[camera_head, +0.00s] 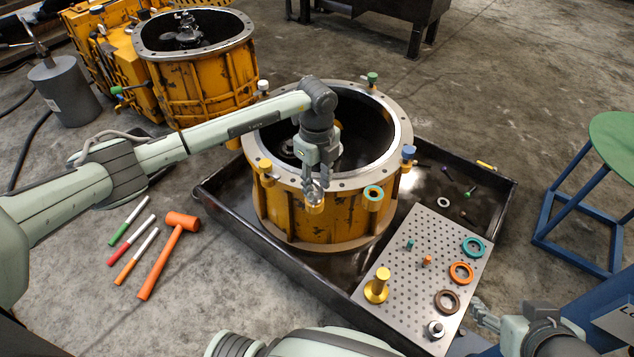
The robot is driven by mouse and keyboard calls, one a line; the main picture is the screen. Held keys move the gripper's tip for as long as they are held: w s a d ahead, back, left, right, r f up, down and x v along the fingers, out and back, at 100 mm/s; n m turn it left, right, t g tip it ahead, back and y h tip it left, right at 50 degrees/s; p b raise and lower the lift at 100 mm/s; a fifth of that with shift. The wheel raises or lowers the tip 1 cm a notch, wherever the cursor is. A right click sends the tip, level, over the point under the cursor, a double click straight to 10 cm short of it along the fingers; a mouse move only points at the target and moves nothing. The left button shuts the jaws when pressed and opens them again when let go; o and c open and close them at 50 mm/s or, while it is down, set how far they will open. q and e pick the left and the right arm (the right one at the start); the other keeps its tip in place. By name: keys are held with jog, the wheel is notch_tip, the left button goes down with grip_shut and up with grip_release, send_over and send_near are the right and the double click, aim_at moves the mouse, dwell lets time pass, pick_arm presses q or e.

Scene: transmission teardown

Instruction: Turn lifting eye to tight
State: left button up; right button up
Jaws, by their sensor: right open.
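The orange drum-shaped housing (290,217) stands in a dark tray, with a grey bolted flange (349,179) around its open top. My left gripper (315,188) reaches down over the near side of the flange. Its fingertips are at a small tan and metallic fitting (315,207) on the rim, which may be the lifting eye. The fingers hide most of it, and I cannot tell whether they are closed on it. My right gripper (482,314) is open at the lower right, beside the perforated plate and away from the housing.
Yellow (265,167), blue (408,153) and green (372,78) fittings stand on the flange. The perforated plate (420,255) carries rings and a gold part (377,285). An orange mallet (168,250) and markers lie left of the tray (236,218). A green stool (612,140) stands right.

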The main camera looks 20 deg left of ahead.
pick_arm(q)
grip_shut()
